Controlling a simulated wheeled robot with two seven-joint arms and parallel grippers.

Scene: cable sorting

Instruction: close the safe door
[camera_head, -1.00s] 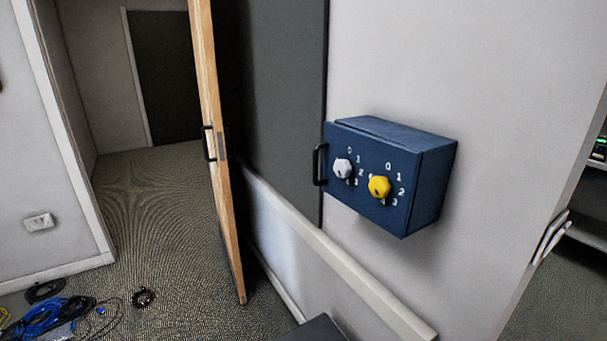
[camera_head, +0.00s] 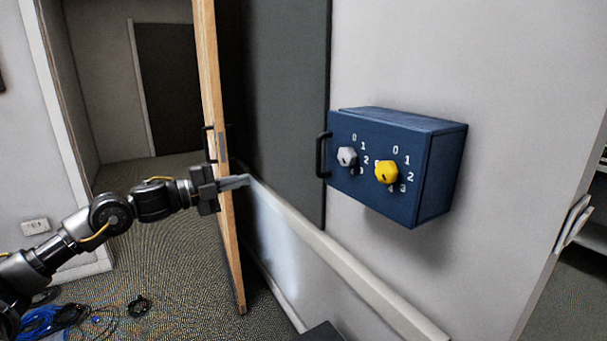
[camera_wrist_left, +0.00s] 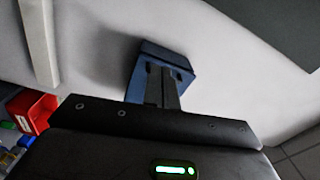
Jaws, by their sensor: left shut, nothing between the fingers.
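The safe (camera_head: 440,165) is a dark blue box fixed to the pale wall. Its door (camera_head: 345,185) faces left and carries a grey knob (camera_head: 347,157), a yellow knob (camera_head: 387,171) and a black handle (camera_head: 322,155) at its left edge. The door looks shut or nearly so; I cannot tell whether it is fully flush. My left gripper (camera_head: 246,181) is shut and empty, left of the handle and apart from it. In the left wrist view, the gripper fingers (camera_wrist_left: 162,85) point toward the blue safe (camera_wrist_left: 178,55) and partly cover it. My right gripper is not in view.
An open wooden door (camera_head: 212,90) stands behind my left gripper. A white rail (camera_head: 340,262) runs along the wall below the safe. Blue and black cables (camera_head: 50,318) lie on the carpet at lower left. A red bin (camera_wrist_left: 32,110) shows in the wrist view.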

